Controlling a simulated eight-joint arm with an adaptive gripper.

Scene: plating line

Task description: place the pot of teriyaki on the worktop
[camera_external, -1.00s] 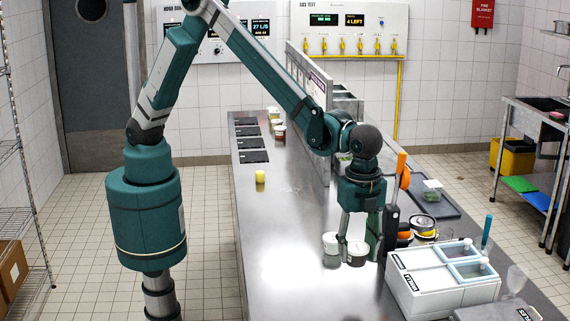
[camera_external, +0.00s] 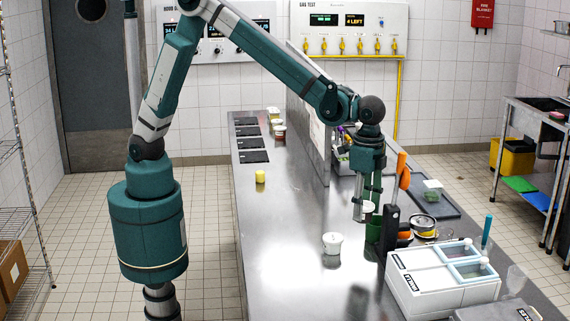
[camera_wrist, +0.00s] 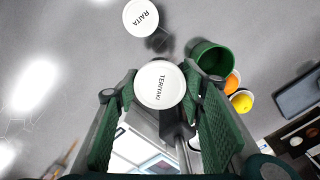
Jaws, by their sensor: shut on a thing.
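The white-lidded pot of teriyaki (camera_wrist: 160,85) is between the fingers of my gripper (camera_wrist: 160,92) in the wrist view, its lid lettering readable. In the external view the pot (camera_external: 368,207) is held above the worktop (camera_external: 295,215), apart from its surface. My gripper (camera_external: 369,205) is shut on it and points down. A white pot marked RAITA (camera_wrist: 141,18) stands on the worktop nearby; it also shows in the external view (camera_external: 332,243), left of and below my gripper.
A green container (camera_wrist: 207,60) stands close to the held pot's right, with orange and yellow items beside it. A white lidded bin unit (camera_external: 440,280) stands at the front right. A yellow piece (camera_external: 260,176) lies farther back. The worktop's left and middle are largely clear.

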